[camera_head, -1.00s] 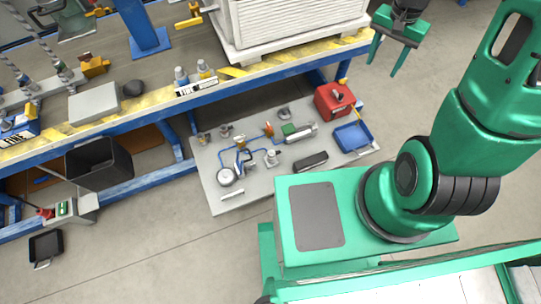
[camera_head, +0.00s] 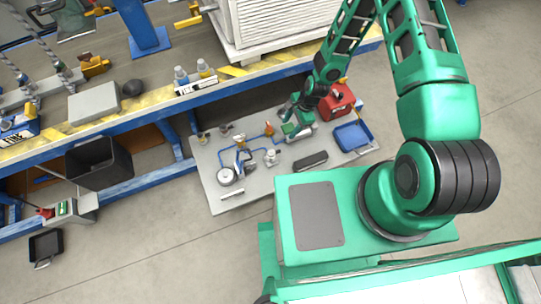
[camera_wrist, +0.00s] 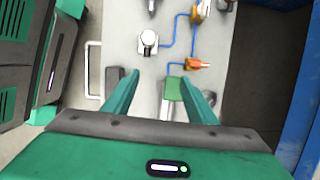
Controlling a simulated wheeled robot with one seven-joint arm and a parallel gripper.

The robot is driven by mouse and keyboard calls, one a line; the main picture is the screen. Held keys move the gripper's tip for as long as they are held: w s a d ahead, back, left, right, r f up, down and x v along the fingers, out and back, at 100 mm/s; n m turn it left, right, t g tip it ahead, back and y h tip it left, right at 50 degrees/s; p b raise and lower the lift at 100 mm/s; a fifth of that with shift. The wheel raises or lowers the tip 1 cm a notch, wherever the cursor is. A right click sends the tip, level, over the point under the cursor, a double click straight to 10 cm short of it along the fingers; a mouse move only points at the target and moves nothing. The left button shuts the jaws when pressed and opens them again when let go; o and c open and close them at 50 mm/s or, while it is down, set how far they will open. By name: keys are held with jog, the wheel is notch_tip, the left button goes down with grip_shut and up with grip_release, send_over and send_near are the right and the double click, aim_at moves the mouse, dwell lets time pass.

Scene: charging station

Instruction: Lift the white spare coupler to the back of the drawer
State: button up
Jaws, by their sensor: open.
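The drawer (camera_head: 213,193) is a pulled-out light grey tray under the bench; it also shows in the wrist view (camera_wrist: 122,30). A small white upright fitting (camera_head: 271,157) stands near its middle and looks like the spare coupler; the wrist view shows it (camera_wrist: 148,40) ahead of my fingertips, apart from them. My gripper (camera_head: 292,120) is open, pointing down over the drawer's right half. In the wrist view my fingers (camera_wrist: 160,72) straddle a green block (camera_wrist: 173,88) with a pale part behind it, partly hidden by my gripper. I cannot tell whether they touch.
Blue piping and an orange valve (camera_wrist: 199,64) lie beside the fitting. A round gauge (camera_head: 228,176), a black case (camera_head: 311,161), a blue tray (camera_head: 352,136) and a red box (camera_head: 334,101) are around. The bench edge (camera_head: 140,108) overhangs the drawer's back.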

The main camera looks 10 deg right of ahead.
aim_at(270, 153)
jog(key=s+a+f+m, duration=0.1)
jog(key=a+f, duration=0.1)
jog(key=s+a+f, duration=0.2)
jog(key=f, duration=0.1)
jog(key=s+a+f+m+y, duration=0.1)
jog(key=s+a+f, duration=0.1)
jog(key=f, duration=0.1)
jog(key=shift+a+m, duration=0.15)
jog(key=shift+m, duration=0.15)
jog(key=x, duration=0.4)
jog(key=shift+a+f, duration=0.15)
jog(key=shift+f, duration=0.05)
jog(key=shift+x, duration=3.05)
jog(key=shift+w, duration=0.1)
jog(key=c, duration=1.3)
